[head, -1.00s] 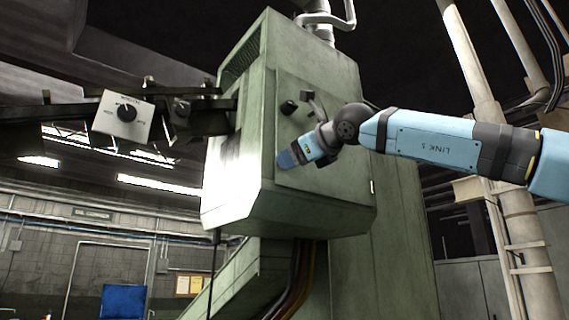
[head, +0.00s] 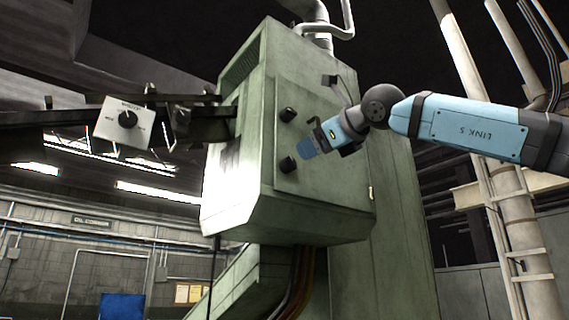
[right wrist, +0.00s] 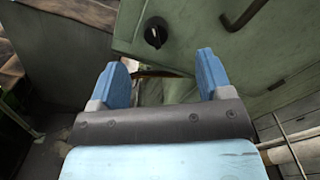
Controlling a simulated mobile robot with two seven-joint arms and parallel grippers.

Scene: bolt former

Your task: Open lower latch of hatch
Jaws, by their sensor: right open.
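The hatch (head: 329,190) is a flat green panel on the right face of the green machine housing, and it looks closed. Two black latch knobs sit along its left edge: the upper latch (head: 288,114) and the lower latch (head: 287,164). My right gripper (head: 306,149) has blue fingers and is just right of and slightly above the lower latch in the picture, not holding it. In the right wrist view its fingers (right wrist: 165,75) are spread with nothing gripped. A black knob, apparently the lower latch (right wrist: 155,32), shows beyond them near the panel's corner. My left gripper is out of view.
A dark hooked handle (right wrist: 242,15) stands out from the panel. A white box with a black dial (head: 124,119) hangs on dark bars left of the housing. Pale pipes (head: 470,80) rise behind my right arm. Cables run below the housing.

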